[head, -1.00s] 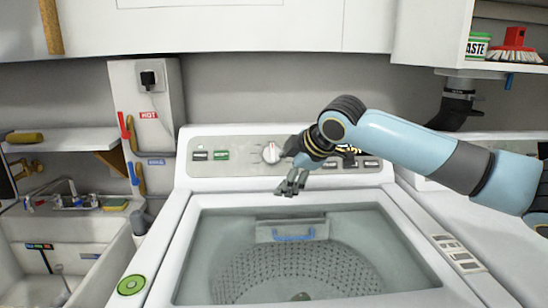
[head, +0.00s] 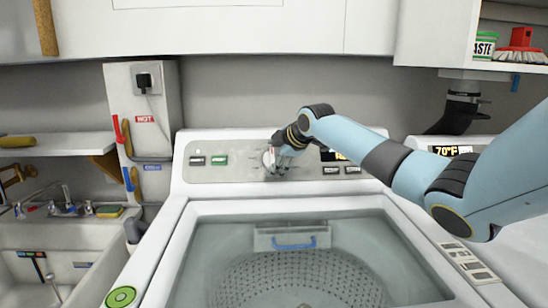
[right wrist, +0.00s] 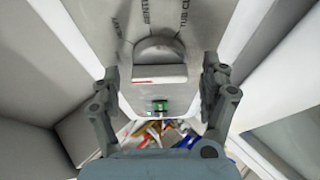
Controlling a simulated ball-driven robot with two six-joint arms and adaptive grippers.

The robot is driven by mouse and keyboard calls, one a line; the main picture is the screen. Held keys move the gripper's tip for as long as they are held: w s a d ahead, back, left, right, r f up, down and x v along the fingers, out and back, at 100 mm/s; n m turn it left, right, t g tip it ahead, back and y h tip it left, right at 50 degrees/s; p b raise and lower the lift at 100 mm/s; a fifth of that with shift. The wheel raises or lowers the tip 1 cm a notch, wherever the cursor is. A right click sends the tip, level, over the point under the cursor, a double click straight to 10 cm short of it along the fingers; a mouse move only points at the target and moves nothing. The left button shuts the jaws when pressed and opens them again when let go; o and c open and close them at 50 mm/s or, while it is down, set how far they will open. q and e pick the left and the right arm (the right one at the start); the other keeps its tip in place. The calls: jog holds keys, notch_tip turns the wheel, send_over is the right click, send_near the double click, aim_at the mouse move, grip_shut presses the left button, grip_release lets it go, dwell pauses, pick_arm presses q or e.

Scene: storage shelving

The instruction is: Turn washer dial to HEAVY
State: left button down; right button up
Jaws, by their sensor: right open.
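The washer's dial (right wrist: 158,75) is a pale knob with a raised bar and a short red mark toward its left end in the right wrist view. Labels fan out above it; the left one ends in "VY", the middle begins "GENT" and the right reads "TUB CL". My right gripper (right wrist: 160,88) is open, with one finger on each side of the dial; I see gaps and cannot tell any contact. In the head view my right gripper (head: 275,163) is at the control panel (head: 235,150) and hides most of the dial. My left gripper is out of view.
The washer's open tub (head: 300,275) lies below the panel. Buttons (head: 219,160) sit left of the dial, and a display (head: 340,155) and more buttons are to its right, partly behind my arm. A sink (head: 50,260) stands at the left; cabinets (head: 250,25) hang above.

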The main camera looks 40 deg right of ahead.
jog(key=c, duration=1.2)
jog(key=shift+m, duration=0.3)
jog(key=m+t+h+p, duration=0.1)
jog(key=m+p, duration=0.2)
jog(key=m, duration=0.1)
jog(key=shift+a, duration=0.1)
jog(key=shift+f+m+t+h+p, duration=0.15)
jog(key=shift+m+h+p, duration=0.25)
jog(key=shift+m, duration=0.45)
jog(key=shift+f+m+t+h+p, duration=0.1)
jog(key=shift+m+t+h+p, duration=0.2)
jog(key=shift+m, duration=0.55)
jog(key=o, duration=1.2)
jog(key=shift+r, duration=0.1)
